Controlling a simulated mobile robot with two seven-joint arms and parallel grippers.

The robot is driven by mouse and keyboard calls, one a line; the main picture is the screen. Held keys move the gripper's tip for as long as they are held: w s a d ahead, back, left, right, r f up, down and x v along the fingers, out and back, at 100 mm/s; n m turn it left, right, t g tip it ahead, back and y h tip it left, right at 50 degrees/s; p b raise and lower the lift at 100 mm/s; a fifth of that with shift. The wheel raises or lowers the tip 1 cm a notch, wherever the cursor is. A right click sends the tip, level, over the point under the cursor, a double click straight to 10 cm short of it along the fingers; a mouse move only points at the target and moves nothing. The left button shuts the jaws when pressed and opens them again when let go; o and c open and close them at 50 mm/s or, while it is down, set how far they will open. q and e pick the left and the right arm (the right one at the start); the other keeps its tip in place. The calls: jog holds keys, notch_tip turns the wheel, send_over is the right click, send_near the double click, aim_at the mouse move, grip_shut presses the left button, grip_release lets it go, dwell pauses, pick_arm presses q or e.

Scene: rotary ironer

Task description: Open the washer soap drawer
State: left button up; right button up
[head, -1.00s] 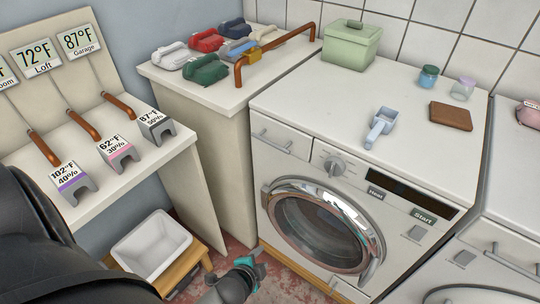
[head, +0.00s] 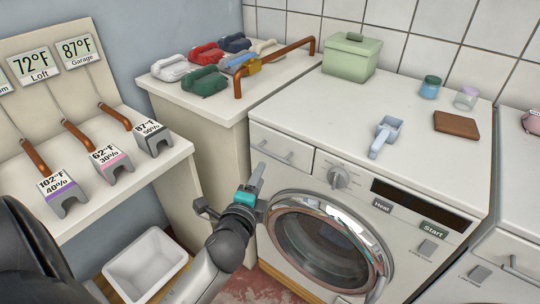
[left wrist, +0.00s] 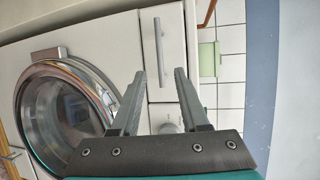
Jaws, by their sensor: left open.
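The washer's soap drawer (head: 281,146) is the white panel at the upper left of the washer front, left of the round knob (head: 340,178). It looks closed, flush with the front. Its grey bar handle (head: 275,152) shows in the head view and upright in the left wrist view (left wrist: 158,40). My left gripper (head: 255,177) is in front of the washer, below and left of the handle. In the left wrist view its open, empty fingers (left wrist: 161,74) point toward the drawer, with the handle beyond and between them, not touching. My right gripper is not in view.
The round washer door (head: 325,248) is just below and right of my left gripper. A cabinet with irons and a copper rail (head: 275,64) stands left of the washer. A scoop (head: 385,136), green box (head: 350,58), jars and brown block (head: 456,124) lie on top.

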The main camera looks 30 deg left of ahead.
aim_at(270, 153)
pick_arm(q)
jog(key=b+x, duration=0.1)
jog(key=x, duration=0.8)
jog(key=shift+w+a+f+b, duration=0.1)
jog(key=shift+w+f+b, duration=0.05)
jog(key=shift+w+b, duration=0.2)
jog(key=shift+x, duration=0.8)
jog(key=shift+w, duration=0.1)
grip_shut()
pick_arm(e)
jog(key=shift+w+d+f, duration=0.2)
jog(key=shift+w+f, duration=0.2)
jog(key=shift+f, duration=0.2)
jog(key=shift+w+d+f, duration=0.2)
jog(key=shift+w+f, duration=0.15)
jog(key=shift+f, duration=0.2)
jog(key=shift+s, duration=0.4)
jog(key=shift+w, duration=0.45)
